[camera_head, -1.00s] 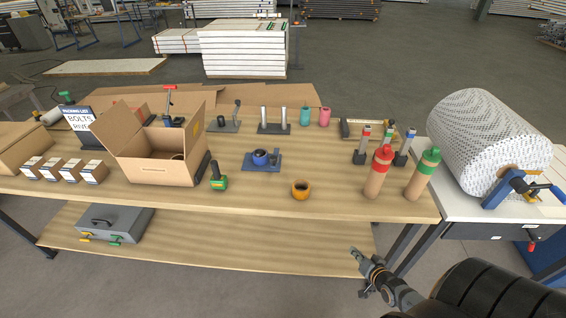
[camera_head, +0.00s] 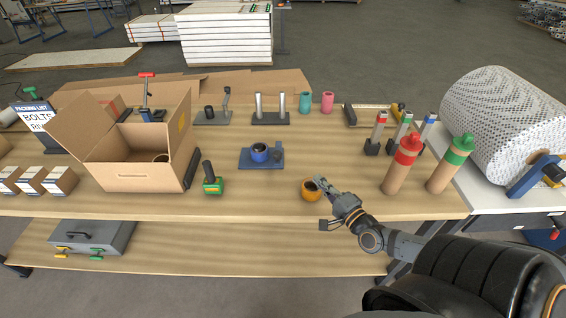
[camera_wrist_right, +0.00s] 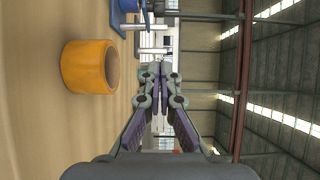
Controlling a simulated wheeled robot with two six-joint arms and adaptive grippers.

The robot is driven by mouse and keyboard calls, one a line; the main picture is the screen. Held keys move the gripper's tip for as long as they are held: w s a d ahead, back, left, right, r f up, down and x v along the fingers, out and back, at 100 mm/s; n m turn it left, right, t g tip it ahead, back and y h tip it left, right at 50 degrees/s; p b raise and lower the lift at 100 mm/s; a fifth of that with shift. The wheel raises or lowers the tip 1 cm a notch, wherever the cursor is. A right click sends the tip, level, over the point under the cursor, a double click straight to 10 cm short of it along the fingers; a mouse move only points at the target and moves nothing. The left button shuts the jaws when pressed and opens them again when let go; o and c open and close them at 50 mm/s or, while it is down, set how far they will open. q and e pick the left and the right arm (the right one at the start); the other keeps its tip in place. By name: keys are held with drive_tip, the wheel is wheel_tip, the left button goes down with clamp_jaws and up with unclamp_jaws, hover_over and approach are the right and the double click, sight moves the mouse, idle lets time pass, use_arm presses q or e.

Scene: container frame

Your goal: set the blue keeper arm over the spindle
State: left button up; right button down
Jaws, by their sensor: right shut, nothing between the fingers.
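A blue bar (camera_head: 525,177), which looks like the keeper arm, stands tilted at the near end of the large white roll (camera_head: 500,120) on the right-hand table. My right gripper (camera_head: 323,186) is shut and empty, just at the right side of an orange ring (camera_head: 312,195) near the bench's front edge. In the right wrist view the ring (camera_wrist_right: 85,67) is left of the shut fingers (camera_wrist_right: 155,75), apart from them. My left gripper is not in view.
Two brown bottles with red (camera_head: 402,165) and green (camera_head: 450,165) tops stand between my right gripper and the roll. A blue fixture (camera_head: 275,163) with a round cup, a green-based tool (camera_head: 212,180) and an open carton (camera_head: 135,175) are to the left.

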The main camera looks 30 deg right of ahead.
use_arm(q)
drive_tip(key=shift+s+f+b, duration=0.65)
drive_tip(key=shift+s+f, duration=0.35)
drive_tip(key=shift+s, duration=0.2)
use_arm(e)
drive_tip(key=w+a, duration=0.3)
drive_tip(key=w, duration=1)
drive_tip(key=shift+f, duration=0.15)
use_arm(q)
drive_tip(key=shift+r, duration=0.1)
